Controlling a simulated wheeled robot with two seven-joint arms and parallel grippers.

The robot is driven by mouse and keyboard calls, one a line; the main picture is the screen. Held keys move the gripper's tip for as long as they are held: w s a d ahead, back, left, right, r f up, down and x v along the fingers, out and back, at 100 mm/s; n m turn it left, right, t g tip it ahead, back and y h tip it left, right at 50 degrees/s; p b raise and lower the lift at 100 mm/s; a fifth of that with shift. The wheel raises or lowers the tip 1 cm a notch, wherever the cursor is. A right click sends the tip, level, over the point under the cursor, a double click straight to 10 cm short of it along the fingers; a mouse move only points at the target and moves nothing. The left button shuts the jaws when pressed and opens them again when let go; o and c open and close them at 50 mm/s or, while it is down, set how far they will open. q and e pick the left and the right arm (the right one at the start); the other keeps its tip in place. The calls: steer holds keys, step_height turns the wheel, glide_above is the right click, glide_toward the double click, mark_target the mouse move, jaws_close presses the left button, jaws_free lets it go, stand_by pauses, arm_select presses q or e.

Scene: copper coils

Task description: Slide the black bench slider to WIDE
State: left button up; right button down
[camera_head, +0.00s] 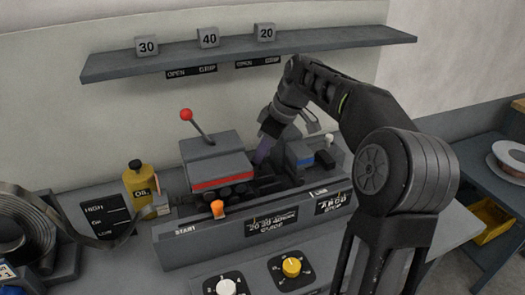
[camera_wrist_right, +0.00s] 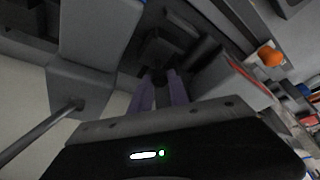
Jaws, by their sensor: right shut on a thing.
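My right gripper (camera_head: 264,152) reaches down onto the bench machine, between the grey block with a red stripe (camera_head: 222,183) and the block with a blue stripe (camera_head: 299,156). In the right wrist view its purple fingers (camera_wrist_right: 159,78) are close together, shut on a small dark part that looks like the black slider (camera_wrist_right: 160,50). The fingers hide much of that part, and in the head view it is hard to tell from the dark bed around it. I cannot read a WIDE mark. My left gripper is not in view.
A red-knobbed lever (camera_head: 187,115) rises behind the red-striped block, and an orange knob (camera_head: 218,208) sits at its front. A yellow oil bottle (camera_head: 139,186) and a copper coil (camera_head: 22,228) stand left. A shelf (camera_head: 240,48) with numbered blocks hangs above.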

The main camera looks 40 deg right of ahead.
mark_target(268, 165)
steer(key=shift+w, duration=0.1)
steer(key=shift+w+d+r+p, duration=0.1)
steer(key=shift+w+r+p, duration=0.15)
steer(key=shift+p, duration=0.2)
steer(key=w, duration=0.1)
steer(key=w+d+p, duration=0.1)
steer(key=shift+w+f, duration=0.1)
steer(key=shift+w, duration=0.2)
steer(key=c, duration=1.7)
jaws_free()
steer(key=o, duration=0.4)
steer(key=shift+w+f, duration=0.1)
steer(key=shift+v, duration=3.9)
